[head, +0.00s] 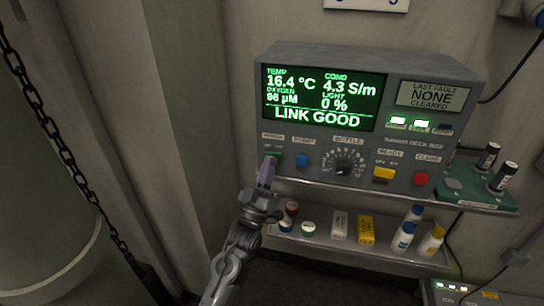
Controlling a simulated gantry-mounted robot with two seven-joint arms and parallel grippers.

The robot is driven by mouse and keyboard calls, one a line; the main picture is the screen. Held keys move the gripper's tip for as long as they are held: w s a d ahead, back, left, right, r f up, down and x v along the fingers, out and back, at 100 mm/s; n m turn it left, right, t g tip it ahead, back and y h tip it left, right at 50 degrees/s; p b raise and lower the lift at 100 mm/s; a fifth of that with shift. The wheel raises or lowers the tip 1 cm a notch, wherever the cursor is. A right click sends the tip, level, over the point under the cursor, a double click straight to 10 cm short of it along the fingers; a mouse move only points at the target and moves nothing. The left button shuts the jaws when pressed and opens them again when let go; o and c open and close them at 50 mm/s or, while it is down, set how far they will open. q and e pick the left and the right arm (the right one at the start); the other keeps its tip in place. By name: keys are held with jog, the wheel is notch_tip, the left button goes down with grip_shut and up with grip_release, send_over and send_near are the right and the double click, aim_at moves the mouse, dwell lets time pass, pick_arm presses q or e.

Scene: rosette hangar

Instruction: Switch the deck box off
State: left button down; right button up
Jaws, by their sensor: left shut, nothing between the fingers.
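The deck box (381,68) is a grey unit on a wall shelf with a lit green screen (321,98) that reads LINK GOOD. Its power switch (273,155) is at the lower left of the panel and glows green. My left gripper (266,170) is shut, with its fingertips right at the switch and partly covering it. I cannot tell whether the fingertips touch it. My right gripper is not in view.
A blue pump button (302,160), bottle dial (344,161), yellow button (383,174) and red button (421,179) line the panel. A lower shelf (370,250) holds jars, small boxes and bottles (403,236). A green battery holder (475,187) stands at right. A chain (62,140) hangs at left.

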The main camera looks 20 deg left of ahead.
pick_arm(q)
jog(key=shift+w+a+f, duration=0.1)
jog(key=shift+w+f, duration=0.05)
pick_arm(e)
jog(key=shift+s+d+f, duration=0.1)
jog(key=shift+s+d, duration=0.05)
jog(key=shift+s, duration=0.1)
pick_arm(q)
jog(key=shift+a+f, duration=0.1)
jog(key=shift+f, duration=0.1)
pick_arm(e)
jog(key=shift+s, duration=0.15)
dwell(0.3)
